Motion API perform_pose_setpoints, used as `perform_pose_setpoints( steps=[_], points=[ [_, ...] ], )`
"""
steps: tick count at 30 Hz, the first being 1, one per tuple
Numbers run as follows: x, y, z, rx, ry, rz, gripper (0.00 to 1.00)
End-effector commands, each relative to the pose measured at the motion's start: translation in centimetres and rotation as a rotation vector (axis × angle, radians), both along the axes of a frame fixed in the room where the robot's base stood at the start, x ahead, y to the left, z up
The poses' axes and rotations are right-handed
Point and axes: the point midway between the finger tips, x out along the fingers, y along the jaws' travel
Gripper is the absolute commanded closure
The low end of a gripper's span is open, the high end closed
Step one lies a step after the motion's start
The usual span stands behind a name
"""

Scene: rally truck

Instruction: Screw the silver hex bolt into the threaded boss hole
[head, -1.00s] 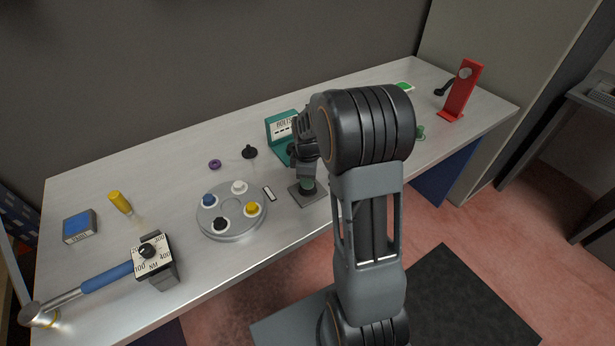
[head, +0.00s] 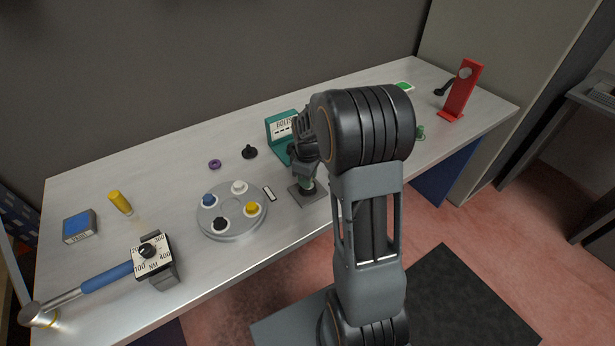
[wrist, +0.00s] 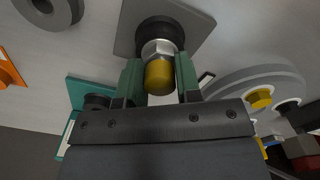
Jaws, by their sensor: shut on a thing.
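In the wrist view a bolt with a silver hex collar (wrist: 158,47) and a yellow rounded end (wrist: 160,76) stands between the two green fingers of my gripper (wrist: 160,72). My gripper is shut on it. The bolt is in line with a dark round boss (wrist: 155,27) on a grey square plate (wrist: 197,24). The collar sits close against the boss; the hole and thread are hidden. In the head view my gripper (head: 307,183) points down over the same plate (head: 308,197), and my arm hides much of the bolt.
A round tray (head: 232,233) with coloured knobs stands just left of the plate. A teal BOLTS holder (head: 272,131) is behind my gripper. A torque wrench (head: 105,278) lies at the front left. A red stand (head: 459,95) is at the far right. The table's front edge is near.

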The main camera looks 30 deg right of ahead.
Motion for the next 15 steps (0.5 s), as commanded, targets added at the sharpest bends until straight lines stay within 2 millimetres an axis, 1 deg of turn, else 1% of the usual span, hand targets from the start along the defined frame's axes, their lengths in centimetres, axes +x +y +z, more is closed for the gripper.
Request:
perform_pose_setpoints(
  steps=[3, 13, 14, 15],
  points=[
    [-0.04, 0.02, -0.04, 0.001, 0.002, -0.069, 0.82],
    [-0.06, 0.02, -0.05, 0.001, 0.002, -0.107, 0.82],
    [-0.06, 0.02, -0.05, 0.001, 0.002, -0.104, 0.66],
    [-0.06, 0.02, -0.05, 0.001, 0.002, -0.103, 0.62]
  ],
)
